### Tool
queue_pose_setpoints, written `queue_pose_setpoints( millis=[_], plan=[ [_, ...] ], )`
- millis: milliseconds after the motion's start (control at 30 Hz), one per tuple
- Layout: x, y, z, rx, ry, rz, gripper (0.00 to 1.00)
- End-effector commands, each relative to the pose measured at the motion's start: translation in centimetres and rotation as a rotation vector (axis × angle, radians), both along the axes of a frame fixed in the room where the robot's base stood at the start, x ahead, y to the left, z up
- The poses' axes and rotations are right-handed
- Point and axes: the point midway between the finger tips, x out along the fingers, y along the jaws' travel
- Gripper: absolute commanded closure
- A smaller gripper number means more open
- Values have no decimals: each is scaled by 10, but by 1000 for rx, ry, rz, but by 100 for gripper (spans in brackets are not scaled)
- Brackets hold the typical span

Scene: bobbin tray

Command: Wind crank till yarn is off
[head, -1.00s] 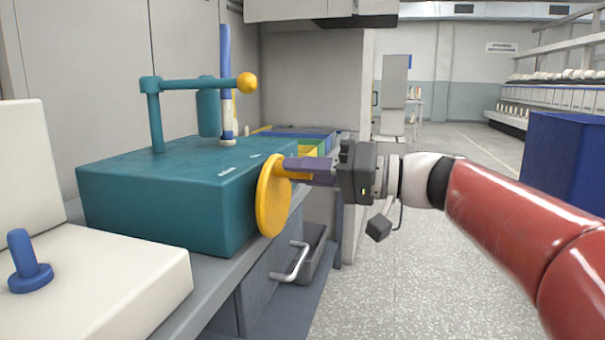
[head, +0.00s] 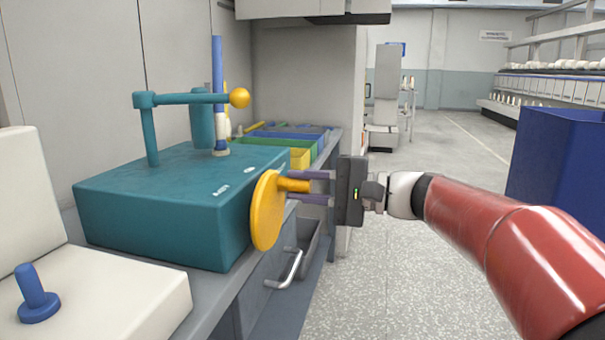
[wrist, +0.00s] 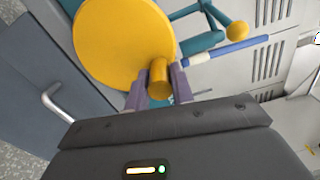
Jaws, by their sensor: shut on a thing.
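The crank is a yellow disc (head: 267,212) on the front end of a teal winder box (head: 150,205), with a yellow peg handle (head: 293,185). In the wrist view the disc (wrist: 122,42) and the handle (wrist: 158,76) are close ahead. My gripper (head: 312,187) is shut on the handle, with one purple finger on each side. A blue upright spindle (head: 217,75) with white and blue bands low down stands on the box's far side. I cannot make out clearly how much yarn is on it.
A teal post and arm with a yellow ball (head: 239,98) rise above the box. A grey drawer handle (head: 285,270) sticks out below. Coloured bins (head: 300,158) lie behind. A blue container (head: 560,165) stands at right. The floor between is clear.

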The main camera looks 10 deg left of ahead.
Motion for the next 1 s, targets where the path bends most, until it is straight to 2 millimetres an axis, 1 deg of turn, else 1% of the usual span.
queue_pose_setpoints(
  millis=[33,200,500,733,1000],
  plan=[
    [2,-1,1,3,46,-2,99],
    [8,-1,-5,16,206,-2,99],
    [13,-2,-16,35,446,-2,99],
    [15,-2,-22,44,565,-2,99],
    [16,-2,-27,49,627,-2,99]
  ],
)
